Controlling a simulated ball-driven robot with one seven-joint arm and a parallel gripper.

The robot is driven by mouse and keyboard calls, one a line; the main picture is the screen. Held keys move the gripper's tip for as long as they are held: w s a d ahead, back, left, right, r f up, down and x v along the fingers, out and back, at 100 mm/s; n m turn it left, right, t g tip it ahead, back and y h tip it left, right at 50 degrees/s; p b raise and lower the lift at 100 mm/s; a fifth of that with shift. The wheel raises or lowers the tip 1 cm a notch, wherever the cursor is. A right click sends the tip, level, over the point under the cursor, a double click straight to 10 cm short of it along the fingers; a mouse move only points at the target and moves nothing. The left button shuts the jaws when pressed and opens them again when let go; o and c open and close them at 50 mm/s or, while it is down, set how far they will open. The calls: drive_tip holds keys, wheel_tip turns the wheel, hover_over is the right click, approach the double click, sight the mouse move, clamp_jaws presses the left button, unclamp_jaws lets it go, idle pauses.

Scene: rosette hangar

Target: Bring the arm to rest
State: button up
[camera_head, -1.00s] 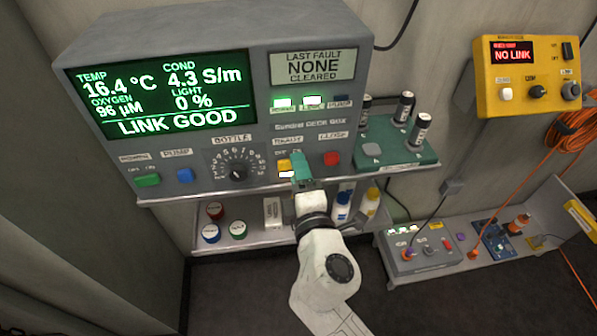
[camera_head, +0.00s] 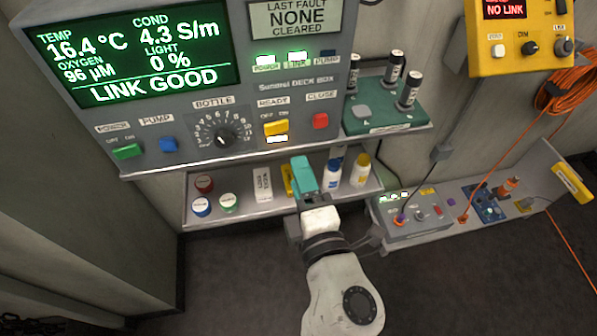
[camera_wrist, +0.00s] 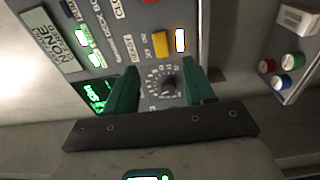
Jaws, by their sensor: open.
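My gripper (camera_head: 303,175) has teal fingers and hangs in front of the lower shelf, below the grey deck box panel (camera_head: 185,125). In the wrist view my gripper (camera_wrist: 160,88) has its two fingers well apart with nothing between them; the panel's dial and yellow switch (camera_wrist: 160,44) show beyond. In the head view the yellow READY switch (camera_head: 276,127) is above my gripper and clear of it, with a lit white lamp under it. My white arm reaches up from the bottom.
The lower shelf (camera_head: 240,222) holds several capped jars, a white box and blue and yellow bottles (camera_head: 360,170) close beside my gripper. A green tray (camera_head: 380,122) with dark cylinders is at right. A low bench (camera_head: 420,228) carries boxes and cables. The floor in front is clear.

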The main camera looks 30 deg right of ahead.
drive_tip(key=shift+d, duration=0.1)
drive_tip(key=s+d+f+m+g+h, duration=0.1)
drive_tip(key=s+d+f+m+g, duration=0.25)
drive_tip(key=d+f+m, duration=0.2)
drive_tip(key=s+d+f+m+g+h, duration=0.1)
drive_tip(key=s+d+f+m+g, duration=0.1)
drive_tip(key=d+f+m+g, duration=0.4)
drive_tip(key=s+a+f+m+g+y, duration=0.1)
drive_tip(key=s+f+m+g+y, duration=0.3)
drive_tip(key=s+f, duration=0.7)
drive_tip(key=s+g+y, duration=0.2)
drive_tip(key=s+g, duration=0.1)
drive_tip(key=shift+a, duration=0.15)
drive_tip(key=shift+w+f, duration=0.1)
idle(0.3)
